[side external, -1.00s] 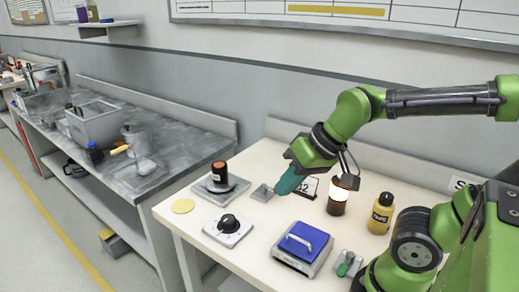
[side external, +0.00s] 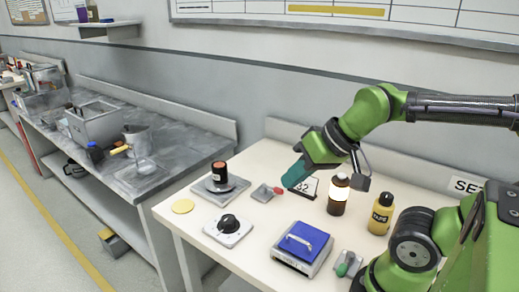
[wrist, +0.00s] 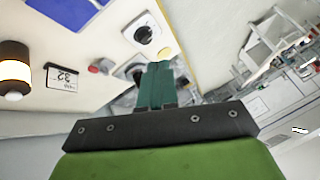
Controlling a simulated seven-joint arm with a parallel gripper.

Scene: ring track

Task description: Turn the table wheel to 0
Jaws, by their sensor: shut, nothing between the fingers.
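The likely table wheel is a round grey turntable (side external: 218,184) on a square grey base, carrying a dark jar with an orange band (side external: 219,172). In the wrist view it is mostly hidden behind my fingers. A black knob on a white plate (side external: 229,225) sits in front of it and shows in the wrist view (wrist: 143,33). A card reading 32 (side external: 306,187) stands behind; it appears upside down in the wrist view (wrist: 62,78). My gripper (side external: 289,184) is shut and empty, its teal fingers (wrist: 158,68) above the table near the card, apart from the turntable.
A small grey block with a red lever (side external: 267,192) lies between turntable and card. A brown bottle (side external: 338,196) and yellow bottle (side external: 380,214) stand right. A yellow disc (side external: 183,206) lies left.

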